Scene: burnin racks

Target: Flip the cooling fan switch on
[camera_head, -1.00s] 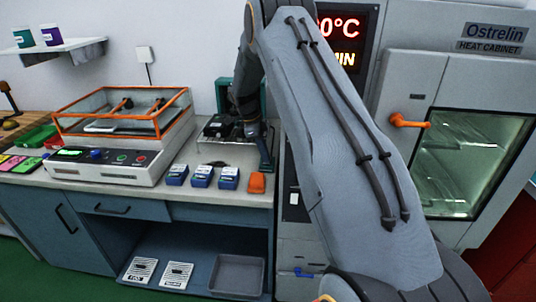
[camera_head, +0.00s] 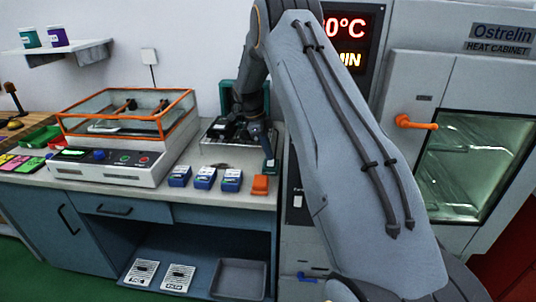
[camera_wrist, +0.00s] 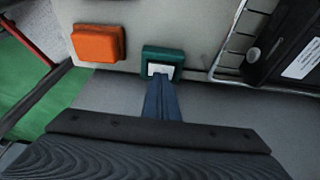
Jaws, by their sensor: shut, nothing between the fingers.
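A small green box with a white face, which looks like a switch (camera_wrist: 174,54), sits on the bench top in the wrist view. In the head view it is a small green shape (camera_head: 270,166) at the bench's right edge, beside the orange block. My gripper (camera_wrist: 161,78) is shut and empty, its blue-grey fingertips at the near edge of the white face. I cannot tell whether they touch it. The fingertips hide part of the white face, so its on or off position cannot be read. My gripper (camera_head: 268,157) points down there in the head view.
An orange block (camera_wrist: 98,43) lies left of the green box. A wire rack (camera_wrist: 232,42) with a dark device (camera_wrist: 282,48) stands to the right. In the head view, several blue units (camera_head: 205,178) line the bench, and the heat cabinet (camera_head: 405,80) stands right.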

